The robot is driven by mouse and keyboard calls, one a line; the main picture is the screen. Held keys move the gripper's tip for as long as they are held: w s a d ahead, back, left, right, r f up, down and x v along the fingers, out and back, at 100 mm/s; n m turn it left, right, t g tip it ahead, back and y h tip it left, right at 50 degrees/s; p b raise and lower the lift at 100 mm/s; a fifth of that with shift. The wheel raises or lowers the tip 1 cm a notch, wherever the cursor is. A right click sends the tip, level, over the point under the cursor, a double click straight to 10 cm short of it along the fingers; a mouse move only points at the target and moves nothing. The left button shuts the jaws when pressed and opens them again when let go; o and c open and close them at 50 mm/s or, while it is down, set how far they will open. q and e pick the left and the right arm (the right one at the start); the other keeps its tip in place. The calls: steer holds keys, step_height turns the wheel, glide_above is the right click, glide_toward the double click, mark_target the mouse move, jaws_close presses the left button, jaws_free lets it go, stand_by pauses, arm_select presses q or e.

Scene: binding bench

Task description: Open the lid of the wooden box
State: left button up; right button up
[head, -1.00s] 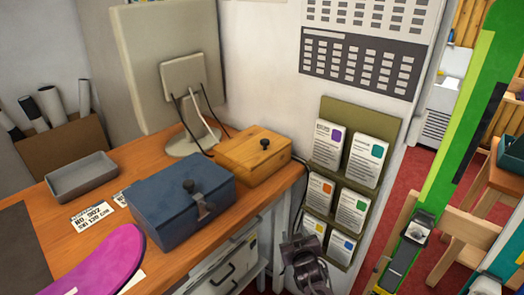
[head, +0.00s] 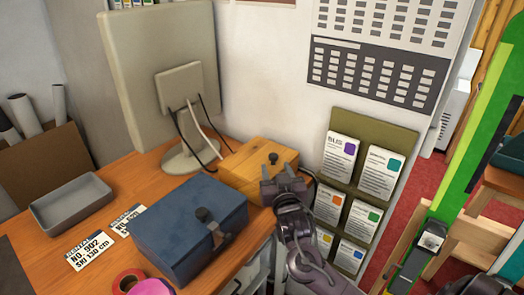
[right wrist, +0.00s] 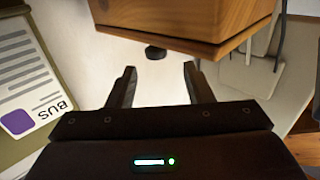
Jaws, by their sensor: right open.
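The wooden box (head: 236,165) stands on the bench beside the monitor foot, its lid down. A dark round knob (head: 273,158) is on its lid. My right gripper (head: 279,174) is open and empty at the box's right front side, close to the knob and hiding part of the box. In the right wrist view the box (right wrist: 185,25) fills the top edge and looks upside down. The knob (right wrist: 155,52) lies just beyond the two open fingers (right wrist: 158,76), with a gap between.
A blue box (head: 185,232) with a dark clasp stands in front of the wooden box. The monitor (head: 160,75) and its cables stand behind. A card rack (head: 375,130) is on the wall at right. A grey tray (head: 70,203) lies at left.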

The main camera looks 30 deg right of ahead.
mark_target(274, 156)
steer(key=x, duration=0.1)
steer(key=p+x, duration=0.1)
steer(key=x, duration=0.2)
steer(key=shift+w+d+r, duration=0.2)
steer(key=shift+d+r, duration=0.1)
steer(key=shift+d, duration=0.2)
steer(key=shift+p+x, duration=0.45)
steer(key=shift+x, duration=0.45)
steer(key=shift+w+a+f, duration=0.1)
steer(key=shift+w+f, duration=0.1)
steer(key=shift+w, duration=0.05)
steer(key=c, duration=0.6)
arm_select(q)
steer(key=shift+s+r, duration=1)
steer(key=shift+s, duration=0.25)
arm_select(e)
jaws_close()
